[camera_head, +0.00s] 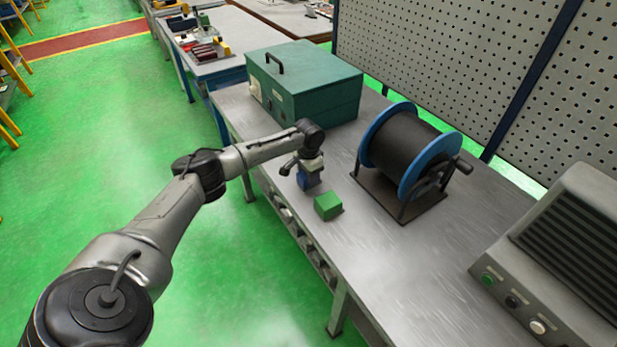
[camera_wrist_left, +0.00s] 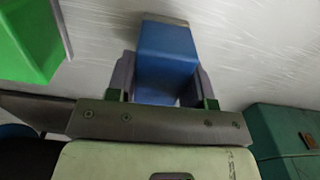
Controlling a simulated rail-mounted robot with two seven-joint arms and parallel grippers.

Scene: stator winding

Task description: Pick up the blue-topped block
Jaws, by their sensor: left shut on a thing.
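The blue-topped block (camera_head: 307,182) is at the left part of the workbench, under my left gripper (camera_head: 310,172). In the left wrist view the blue block (camera_wrist_left: 167,52) sits between the two fingers of my left gripper (camera_wrist_left: 164,84), which are shut on its sides. Whether the block touches the bench or is slightly above it, I cannot tell. A green block (camera_head: 328,206) stands apart on the bench, just to the right of and nearer than the blue one. It also shows at the upper left of the left wrist view (camera_wrist_left: 28,42). My right gripper is not in view.
A green metal case (camera_head: 318,95) with a handle stands behind my left gripper. A black reel with blue flanges (camera_head: 408,150) stands to the right. A grey console with buttons (camera_head: 560,255) is at the lower right. The workbench (camera_head: 365,255) is clear near the front.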

